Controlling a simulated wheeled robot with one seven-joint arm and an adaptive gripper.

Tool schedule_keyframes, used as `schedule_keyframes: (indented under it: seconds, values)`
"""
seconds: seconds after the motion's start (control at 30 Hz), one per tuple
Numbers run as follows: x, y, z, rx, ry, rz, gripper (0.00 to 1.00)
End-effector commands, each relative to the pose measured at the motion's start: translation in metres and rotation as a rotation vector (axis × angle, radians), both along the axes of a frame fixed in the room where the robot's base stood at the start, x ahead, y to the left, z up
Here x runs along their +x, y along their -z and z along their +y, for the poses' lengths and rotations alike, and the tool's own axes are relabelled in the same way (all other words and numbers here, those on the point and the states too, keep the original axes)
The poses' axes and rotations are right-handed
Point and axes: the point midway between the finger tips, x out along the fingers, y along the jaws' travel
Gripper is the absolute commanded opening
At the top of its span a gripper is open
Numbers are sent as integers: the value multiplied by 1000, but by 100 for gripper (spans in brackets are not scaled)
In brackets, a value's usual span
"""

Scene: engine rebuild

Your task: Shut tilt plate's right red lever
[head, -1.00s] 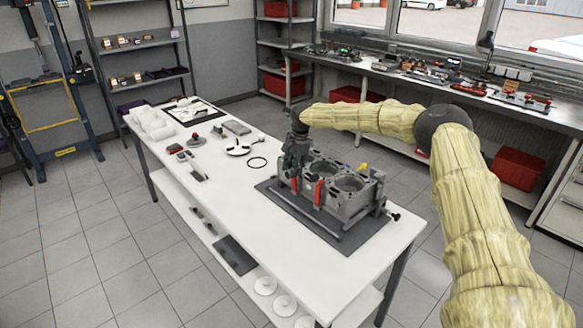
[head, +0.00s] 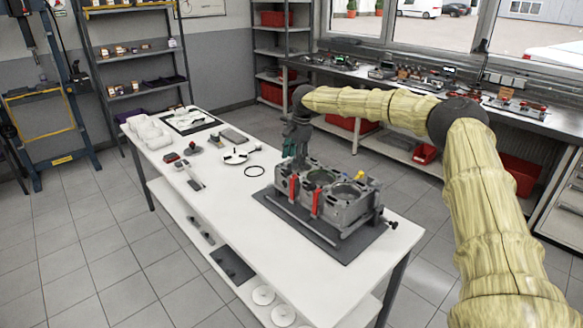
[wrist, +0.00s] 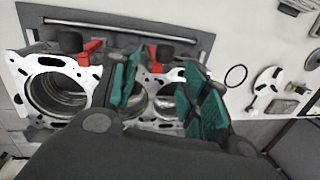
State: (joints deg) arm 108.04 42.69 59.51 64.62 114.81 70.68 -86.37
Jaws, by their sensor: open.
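The grey engine block (head: 348,208) sits on the dark tilt plate (head: 352,248) at the near end of the white table. Two red levers stand upright along its near side in the head view: a left red lever (head: 293,188) and a right red lever (head: 315,203). In the wrist view the levers appear reversed, the right one at left (wrist: 90,51) and the left one (wrist: 155,61) between my fingers. My gripper (head: 292,158) is at the block's far-left end, pointing down. Its green fingers (wrist: 165,88) are open with nothing held. The fingers partly hide the block's bores.
A black ring (head: 254,171), a white disc-shaped part (head: 235,155) and small tools lie left of the block. A black tray (head: 191,120) is at the table's far end. The table's front-left area is bare. A workbench (head: 420,95) runs along the windows.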

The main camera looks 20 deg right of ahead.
Motion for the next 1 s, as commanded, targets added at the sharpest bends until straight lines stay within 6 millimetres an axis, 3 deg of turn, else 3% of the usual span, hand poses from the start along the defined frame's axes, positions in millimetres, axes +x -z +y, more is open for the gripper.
schedule_keyframes:
  seconds: [0.2, 0.83, 1.0]
  values:
    - [-3, -22, -4, 0, 1, 0, 46]
    - [-4, -28, -4, 0, 0, 0, 46]
    - [-3, -48, -4, 0, 0, 0, 46]
